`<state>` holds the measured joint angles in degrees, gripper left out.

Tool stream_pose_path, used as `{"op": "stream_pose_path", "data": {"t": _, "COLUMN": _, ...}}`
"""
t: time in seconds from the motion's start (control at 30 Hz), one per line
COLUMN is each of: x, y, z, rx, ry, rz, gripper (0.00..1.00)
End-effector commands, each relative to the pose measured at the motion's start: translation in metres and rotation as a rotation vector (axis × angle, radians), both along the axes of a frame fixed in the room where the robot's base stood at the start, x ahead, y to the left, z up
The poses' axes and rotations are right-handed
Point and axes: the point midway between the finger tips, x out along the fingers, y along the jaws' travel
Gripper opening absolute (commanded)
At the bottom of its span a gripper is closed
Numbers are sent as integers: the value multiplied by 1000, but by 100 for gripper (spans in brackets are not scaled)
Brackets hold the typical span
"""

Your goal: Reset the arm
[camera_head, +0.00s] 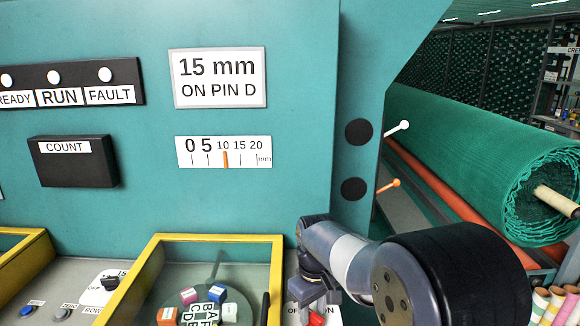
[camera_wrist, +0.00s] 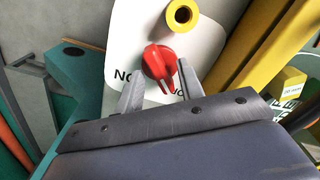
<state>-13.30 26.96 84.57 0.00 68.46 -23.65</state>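My gripper (camera_wrist: 159,78) is open in the wrist view, with one finger on each side of a red rotary knob (camera_wrist: 158,62). A gap shows between each finger and the knob. The knob sits on a white label plate (camera_wrist: 125,30) whose lettering is partly hidden by the fingers. In the head view my arm reaches in from the lower right. My gripper (camera_head: 318,296) points down there, and only a little of the red knob (camera_head: 316,319) shows below it.
A yellow-framed window (camera_head: 210,238) over small coloured blocks stands left of my gripper. A yellow ring (camera_wrist: 180,14) is beside the knob. A teal panel (camera_head: 300,130) rises behind, with a scale and a "15 mm ON PIN D" sign. A green netting roll (camera_head: 470,150) lies at right.

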Motion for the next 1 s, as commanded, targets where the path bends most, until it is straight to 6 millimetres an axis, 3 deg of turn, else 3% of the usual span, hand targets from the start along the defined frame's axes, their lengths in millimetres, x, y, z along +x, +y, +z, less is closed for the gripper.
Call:
{"op": "stream_pose_path", "data": {"t": 0.7, "x": 0, "y": 0, "z": -1, "rx": 1, "ry": -1, "rz": -565, "gripper": 36}}
{"op": "stream_pose_path", "data": {"t": 1.0, "x": 0, "y": 0, "z": 0, "rx": 1, "ry": 0, "rz": -707, "gripper": 36}}
